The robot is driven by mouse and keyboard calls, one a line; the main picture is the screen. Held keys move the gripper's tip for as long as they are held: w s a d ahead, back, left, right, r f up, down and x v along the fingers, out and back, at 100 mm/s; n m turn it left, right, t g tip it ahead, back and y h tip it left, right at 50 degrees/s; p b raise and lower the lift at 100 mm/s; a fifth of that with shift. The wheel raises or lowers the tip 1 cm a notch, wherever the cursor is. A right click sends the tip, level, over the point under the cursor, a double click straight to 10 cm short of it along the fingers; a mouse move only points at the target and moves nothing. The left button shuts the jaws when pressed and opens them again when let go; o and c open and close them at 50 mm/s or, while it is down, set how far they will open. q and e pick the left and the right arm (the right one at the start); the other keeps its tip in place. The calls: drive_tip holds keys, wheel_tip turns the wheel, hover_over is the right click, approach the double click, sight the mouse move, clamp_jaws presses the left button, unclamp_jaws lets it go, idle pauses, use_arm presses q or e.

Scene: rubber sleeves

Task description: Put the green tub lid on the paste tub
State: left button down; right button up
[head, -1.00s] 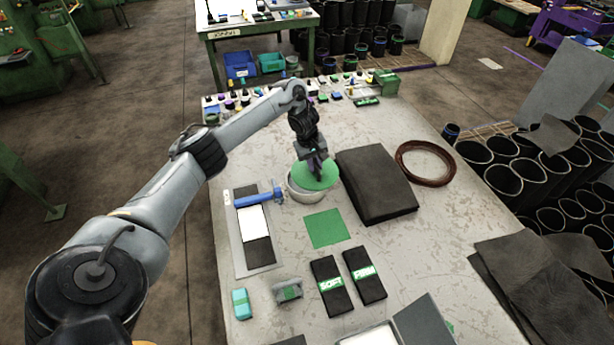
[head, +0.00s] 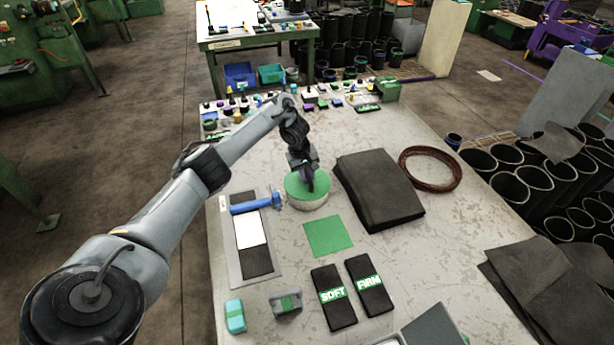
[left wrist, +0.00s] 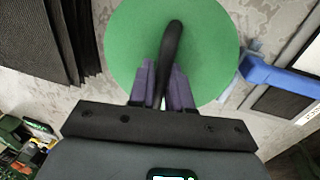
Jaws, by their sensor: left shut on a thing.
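The green tub lid (head: 301,187) is a flat disc that sits over the top of the pale paste tub (head: 309,203). It looks about level and centred on the tub's mouth; I cannot tell if it is fully seated. My left gripper (head: 309,187) is above the lid, shut on its dark handle. In the left wrist view the purple fingers (left wrist: 163,88) close on the black handle (left wrist: 172,50), and the lid (left wrist: 125,40) hides the tub. My right gripper is not in view.
A blue-handled tool (head: 256,204) lies just left of the tub. A stack of dark sheets (head: 378,190) is close on the right. A green square (head: 328,236) lies in front, with SOFT (head: 333,297) and FIRM (head: 370,285) blocks nearer.

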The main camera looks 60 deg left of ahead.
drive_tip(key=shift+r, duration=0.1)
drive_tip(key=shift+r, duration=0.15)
use_arm(q)
drive_tip(key=c, duration=1.1)
unclamp_jaws()
drive_tip(key=shift+f, duration=0.1)
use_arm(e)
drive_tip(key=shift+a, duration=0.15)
use_arm(q)
drive_tip(key=shift+o, duration=0.2)
